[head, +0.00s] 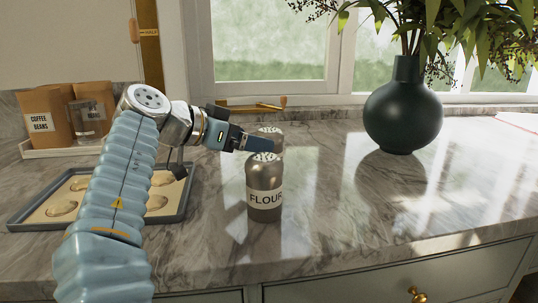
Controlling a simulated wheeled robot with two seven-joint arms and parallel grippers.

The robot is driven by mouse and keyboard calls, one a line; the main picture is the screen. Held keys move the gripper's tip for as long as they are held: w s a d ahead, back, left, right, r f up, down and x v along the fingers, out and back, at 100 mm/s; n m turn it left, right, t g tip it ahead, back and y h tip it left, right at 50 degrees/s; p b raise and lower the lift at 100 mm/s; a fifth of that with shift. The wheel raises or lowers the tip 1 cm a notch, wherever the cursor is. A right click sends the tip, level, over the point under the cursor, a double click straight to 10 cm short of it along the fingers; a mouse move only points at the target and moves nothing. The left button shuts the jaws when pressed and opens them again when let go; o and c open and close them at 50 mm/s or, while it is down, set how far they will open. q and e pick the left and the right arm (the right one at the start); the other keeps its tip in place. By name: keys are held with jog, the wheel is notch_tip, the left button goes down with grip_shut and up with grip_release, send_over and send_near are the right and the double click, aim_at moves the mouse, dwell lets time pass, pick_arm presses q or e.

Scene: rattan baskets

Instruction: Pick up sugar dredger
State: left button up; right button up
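Two metal shakers with perforated tops stand on the marble counter. The front shaker (265,188) is upright and labelled FLOUR. The rear shaker (271,131) stands just behind it; its label and most of its body are hidden, so I cannot read whether it is the sugar dredger. My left gripper (260,144) reaches in from the left, its fingers pointing right at the rear shaker's upper part, just above and behind the flour shaker's top. Whether its fingers are around or only in front of the rear shaker, and whether they are closed, I cannot tell. My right gripper is not seen.
A baking tray (22,222) with cookies lies at left, partly behind my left arm. Coffee bean bags (45,117) stand on a small tray at the back left. A dark vase (403,112) with leafy branches stands right. The counter at front right is clear.

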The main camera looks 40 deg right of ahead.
aim_at(277, 135)
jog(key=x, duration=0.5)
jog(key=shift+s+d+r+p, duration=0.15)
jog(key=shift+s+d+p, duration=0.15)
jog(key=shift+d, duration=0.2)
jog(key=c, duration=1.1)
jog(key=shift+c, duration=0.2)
